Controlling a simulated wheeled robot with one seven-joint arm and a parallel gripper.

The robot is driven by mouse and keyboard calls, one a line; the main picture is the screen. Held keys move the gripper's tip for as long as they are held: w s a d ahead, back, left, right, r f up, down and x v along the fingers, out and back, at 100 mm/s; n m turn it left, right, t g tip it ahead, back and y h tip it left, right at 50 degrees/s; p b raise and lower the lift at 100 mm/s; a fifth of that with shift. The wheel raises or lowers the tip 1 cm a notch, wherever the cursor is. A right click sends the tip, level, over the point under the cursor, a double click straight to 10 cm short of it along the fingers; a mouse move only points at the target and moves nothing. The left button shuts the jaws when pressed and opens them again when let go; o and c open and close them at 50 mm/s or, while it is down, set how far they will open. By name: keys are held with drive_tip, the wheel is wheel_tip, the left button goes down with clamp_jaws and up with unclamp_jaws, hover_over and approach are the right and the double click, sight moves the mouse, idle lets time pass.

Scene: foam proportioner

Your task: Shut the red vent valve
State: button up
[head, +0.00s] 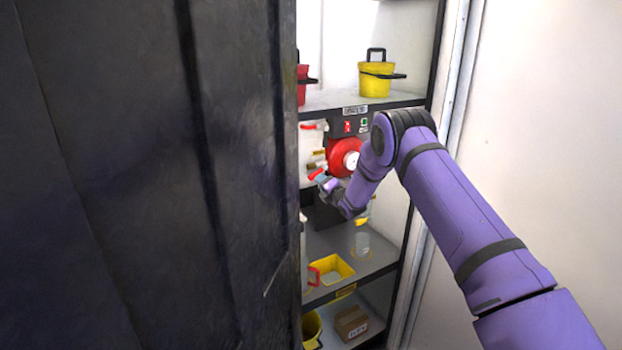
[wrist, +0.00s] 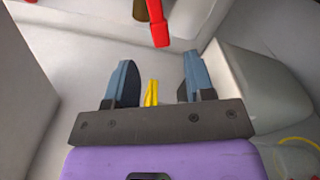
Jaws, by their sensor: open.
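A red lever (head: 316,174), which looks like the vent valve's handle, sits just below and left of the red round unit with a white gauge (head: 343,156). In the wrist view a red lever (wrist: 158,28) hangs at the top, with a brown stem (wrist: 141,10) beside it. My gripper (head: 325,184) is close to the lever in the head view. In the wrist view my gripper (wrist: 157,58) is open and empty, with the lever's end just beyond the fingertips. I cannot tell whether they touch. A yellow piece (wrist: 151,92) shows between the fingers, apparently farther off.
A dark cabinet door (head: 150,170) fills the left. Another red handle (head: 308,127) is higher up. A yellow bucket (head: 375,78) stands on the upper shelf (head: 340,99). Below are a yellow tray (head: 332,268) and a cardboard box (head: 351,323). A pale wall (head: 540,130) is at right.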

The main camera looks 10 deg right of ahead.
sight(314, 174)
drive_tip(key=shift+x, duration=3.8)
drive_tip(key=shift+d, duration=0.1)
clamp_jaws()
